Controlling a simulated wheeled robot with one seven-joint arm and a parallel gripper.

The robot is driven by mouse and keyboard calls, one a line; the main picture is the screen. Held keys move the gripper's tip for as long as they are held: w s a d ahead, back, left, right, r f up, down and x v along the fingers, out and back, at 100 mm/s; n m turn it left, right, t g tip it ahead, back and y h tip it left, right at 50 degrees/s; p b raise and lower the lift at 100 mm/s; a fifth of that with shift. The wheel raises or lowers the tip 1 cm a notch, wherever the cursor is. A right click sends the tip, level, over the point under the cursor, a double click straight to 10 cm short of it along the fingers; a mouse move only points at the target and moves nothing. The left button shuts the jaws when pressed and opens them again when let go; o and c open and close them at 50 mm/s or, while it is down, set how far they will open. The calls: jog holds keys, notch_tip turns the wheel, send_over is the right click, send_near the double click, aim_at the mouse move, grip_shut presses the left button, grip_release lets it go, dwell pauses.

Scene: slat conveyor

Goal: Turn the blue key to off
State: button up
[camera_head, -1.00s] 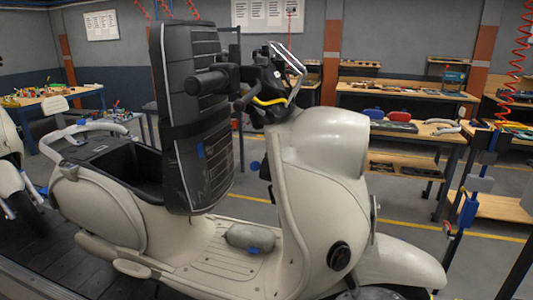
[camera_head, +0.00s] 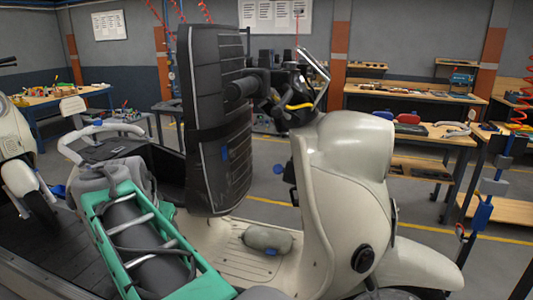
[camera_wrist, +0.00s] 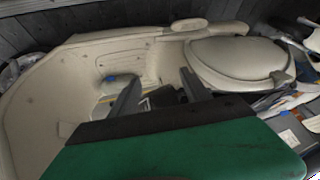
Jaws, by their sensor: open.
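A small round blue key head (camera_head: 278,169) shows in the head view behind the cream scooter's (camera_head: 350,150) front shield, on the rider's side below the handlebar. Its exact turn position is too small to tell. My gripper (camera_wrist: 160,76) shows in the wrist view with its two dark fingers apart and nothing between them. It faces the scooter's cream bodywork and floor, with the seat-side panel (camera_wrist: 237,58) at the right. I cannot make out the key head in the wrist view.
A tall black case (camera_head: 215,120) stands on the scooter, left of the handlebar and key. A grey bundle (camera_head: 268,239) with a blue tag lies on the footboard. Workbenches (camera_head: 410,105) stand behind. Another scooter (camera_head: 20,150) is at the far left.

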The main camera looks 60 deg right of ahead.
jog(key=s+d+r+m+g+h, duration=0.1)
jog(key=s+d+r+m, duration=0.1)
jog(key=d+r+m, duration=0.45)
jog(key=s+d+r+m+g+h, duration=0.1)
jog(key=s+d+m+h, duration=0.15)
jog(key=d, duration=0.65)
jog(key=m+g+p, duration=0.1)
jog(key=m+g, duration=0.2)
jog(key=m, duration=0.7)
send_near(277, 168)
jog(key=x, duration=0.8)
jog(key=shift+f, duration=0.15)
jog(key=shift+c, duration=0.3)
grip_shut()
jog(key=c, duration=0.7)
grip_release()
grip_shut()
